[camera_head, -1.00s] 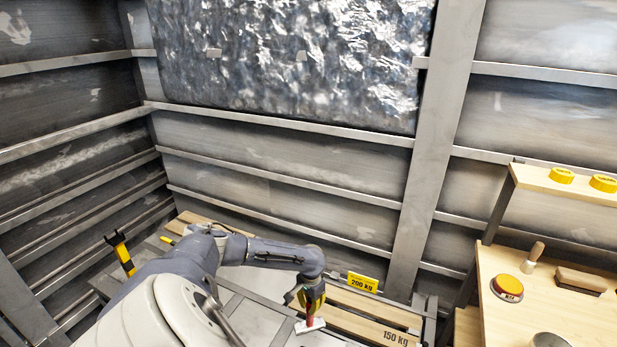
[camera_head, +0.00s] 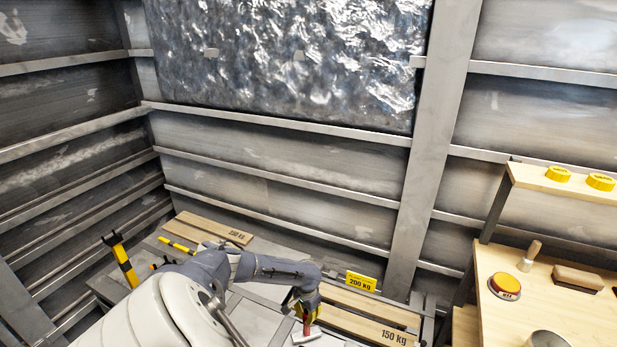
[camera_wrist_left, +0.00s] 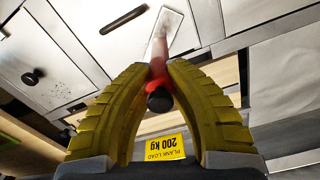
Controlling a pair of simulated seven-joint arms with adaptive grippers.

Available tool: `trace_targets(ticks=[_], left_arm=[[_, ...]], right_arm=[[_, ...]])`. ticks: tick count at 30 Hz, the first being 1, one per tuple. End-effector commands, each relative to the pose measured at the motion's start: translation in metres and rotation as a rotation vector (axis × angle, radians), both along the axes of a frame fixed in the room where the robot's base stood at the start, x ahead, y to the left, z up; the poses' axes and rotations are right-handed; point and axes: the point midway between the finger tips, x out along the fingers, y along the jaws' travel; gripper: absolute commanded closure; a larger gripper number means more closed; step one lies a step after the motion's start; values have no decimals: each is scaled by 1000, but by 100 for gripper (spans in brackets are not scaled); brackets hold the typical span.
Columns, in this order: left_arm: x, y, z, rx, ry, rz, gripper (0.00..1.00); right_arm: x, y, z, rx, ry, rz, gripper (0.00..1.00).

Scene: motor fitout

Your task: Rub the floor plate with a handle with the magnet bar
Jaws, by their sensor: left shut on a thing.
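My left gripper (camera_head: 307,304) is shut on the magnet bar's red handle (camera_wrist_left: 160,62), between its yellow ribbed fingers (camera_wrist_left: 163,85). The magnet bar's flat pale head (camera_wrist_left: 168,28) is at the far end of the handle, over the grey floor plates; it also shows in the head view (camera_head: 307,336). I cannot tell whether it touches a plate. In the left wrist view, one plate carries a long dark bar handle (camera_wrist_left: 123,19). Another plate has a round black knob (camera_wrist_left: 32,77), with dark specks (camera_wrist_left: 58,87) beside it. My right gripper is not in view.
Wooden planks marked 150 kg (camera_head: 370,326) lie right of the gripper, beside a yellow 200 kg sign (camera_head: 361,281). Another plank (camera_head: 214,227) lies at the back left. A wooden bench (camera_head: 560,310) with a red-yellow button (camera_head: 505,286) and a brush (camera_head: 578,279) stands right.

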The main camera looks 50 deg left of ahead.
Motion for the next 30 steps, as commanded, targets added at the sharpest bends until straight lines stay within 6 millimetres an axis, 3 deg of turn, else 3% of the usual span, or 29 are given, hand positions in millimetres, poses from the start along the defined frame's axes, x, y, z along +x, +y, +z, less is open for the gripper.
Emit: trace_targets(ticks=[1, 17, 30], left_arm=[[-1, -1, -9, -1, 1, 4, 100], [21, -36, -7, 0, -1, -1, 100], [4, -7, -8, 1, 1, 0, 100]], right_arm=[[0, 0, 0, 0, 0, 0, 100], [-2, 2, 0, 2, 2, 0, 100], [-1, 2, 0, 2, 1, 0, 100]])
